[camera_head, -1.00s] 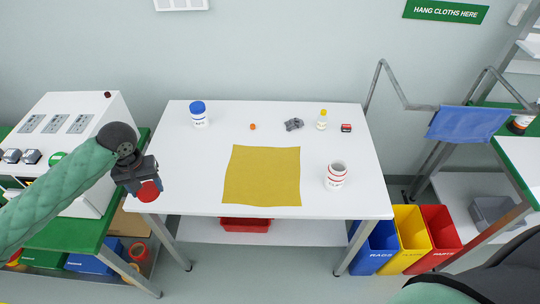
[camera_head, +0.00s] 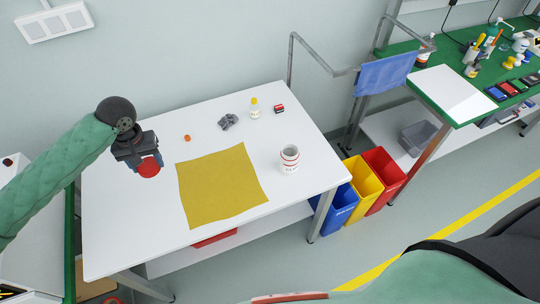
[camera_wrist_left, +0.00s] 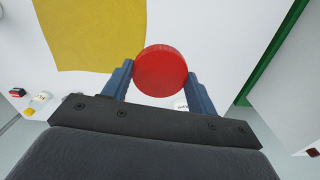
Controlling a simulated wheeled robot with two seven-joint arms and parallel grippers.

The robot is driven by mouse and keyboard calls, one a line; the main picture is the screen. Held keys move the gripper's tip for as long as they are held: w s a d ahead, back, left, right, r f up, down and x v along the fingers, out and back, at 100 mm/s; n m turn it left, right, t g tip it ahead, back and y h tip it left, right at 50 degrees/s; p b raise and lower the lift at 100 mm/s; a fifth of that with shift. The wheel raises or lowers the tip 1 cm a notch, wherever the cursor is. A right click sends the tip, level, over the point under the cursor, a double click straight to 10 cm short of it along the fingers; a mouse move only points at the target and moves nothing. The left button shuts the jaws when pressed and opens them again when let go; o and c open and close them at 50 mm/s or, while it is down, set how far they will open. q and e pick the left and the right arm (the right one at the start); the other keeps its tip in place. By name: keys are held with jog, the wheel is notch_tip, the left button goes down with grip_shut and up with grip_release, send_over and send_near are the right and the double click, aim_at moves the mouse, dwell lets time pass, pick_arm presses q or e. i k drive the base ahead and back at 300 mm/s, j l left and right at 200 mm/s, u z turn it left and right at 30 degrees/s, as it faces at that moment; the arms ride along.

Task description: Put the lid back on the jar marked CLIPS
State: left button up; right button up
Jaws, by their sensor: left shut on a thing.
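My left gripper (camera_head: 147,166) is shut on a round red lid (camera_head: 149,168), held by its sides above the left part of the white table (camera_head: 122,225). The lid also shows between the blue fingers in the left wrist view (camera_wrist_left: 161,70). An open white jar with red bands (camera_head: 290,160) stands upright on the table's right side, well apart from the gripper. Its mouth is uncovered; its marking is too small to read. My right gripper is not in view.
A yellow cloth (camera_head: 220,187) lies flat between gripper and jar. Behind are an orange piece (camera_head: 187,138), a grey crumpled thing (camera_head: 228,121), a yellow-capped bottle (camera_head: 254,108) and a small red box (camera_head: 279,109). Blue, yellow and red bins (camera_head: 383,180) stand beyond the right edge.

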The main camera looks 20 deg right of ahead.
aim_at(289, 160)
jog(key=i+j+z, duration=0.15)
jog(key=j+z, duration=0.25)
jog(key=i+j+z, duration=0.15)
jog(key=z, duration=0.25)
jog(key=j+z, duration=0.8)
jog(key=i+j, duration=0.05)
jog(key=j, duration=0.05)
